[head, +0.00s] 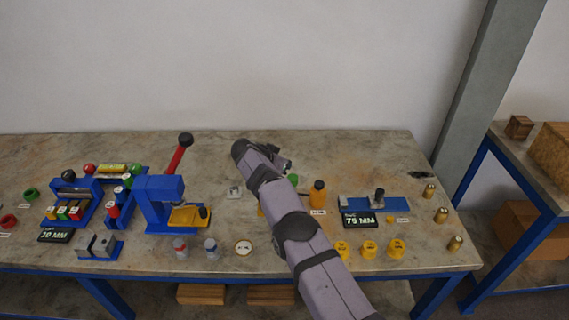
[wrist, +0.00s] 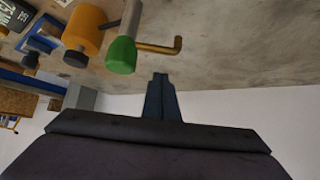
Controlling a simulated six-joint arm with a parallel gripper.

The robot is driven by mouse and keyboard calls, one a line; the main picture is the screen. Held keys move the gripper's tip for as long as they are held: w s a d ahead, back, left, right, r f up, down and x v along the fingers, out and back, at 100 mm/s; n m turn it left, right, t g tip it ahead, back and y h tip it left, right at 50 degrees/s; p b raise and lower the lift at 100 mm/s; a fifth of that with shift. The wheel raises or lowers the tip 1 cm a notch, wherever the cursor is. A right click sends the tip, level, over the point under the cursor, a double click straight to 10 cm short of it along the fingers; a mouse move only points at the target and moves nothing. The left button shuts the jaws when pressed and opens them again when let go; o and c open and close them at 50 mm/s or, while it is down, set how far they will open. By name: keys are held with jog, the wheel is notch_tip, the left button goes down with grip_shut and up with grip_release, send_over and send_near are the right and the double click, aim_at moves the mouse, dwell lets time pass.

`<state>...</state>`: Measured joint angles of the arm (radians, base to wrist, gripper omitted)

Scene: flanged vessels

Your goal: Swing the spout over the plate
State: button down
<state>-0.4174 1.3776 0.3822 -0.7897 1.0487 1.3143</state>
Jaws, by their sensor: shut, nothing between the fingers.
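The spout (wrist: 160,46) is a bent brass tube in the wrist view. It sticks out to the right from a pale grey vessel with a green end (wrist: 121,55). In the head view, my arm covers most of that vessel; a green part (head: 288,166) shows just right of the arm. A small pale square plate (head: 235,191) lies left of the arm, and a round white disc (head: 243,247) lies nearer the front; I cannot tell which is the task's plate. My gripper (wrist: 160,78) is shut and empty, apart from the spout in the wrist view.
An orange bottle (head: 318,194) stands right of the vessel. Yellow pieces (head: 368,249) sit along the front, and a blue gauge block (head: 375,205) is farther right. A blue press with a red lever (head: 180,155) stands to the left. The table behind my arm is clear.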

jog(key=shift+s+a+f+p, duration=0.2)
jog(key=shift+s+a+f, duration=0.1)
jog(key=shift+s+a, duration=0.25)
jog(key=shift+s+a+f+p, duration=0.15)
jog(key=shift+s+a+f, duration=0.15)
jog(key=shift+s, duration=0.45)
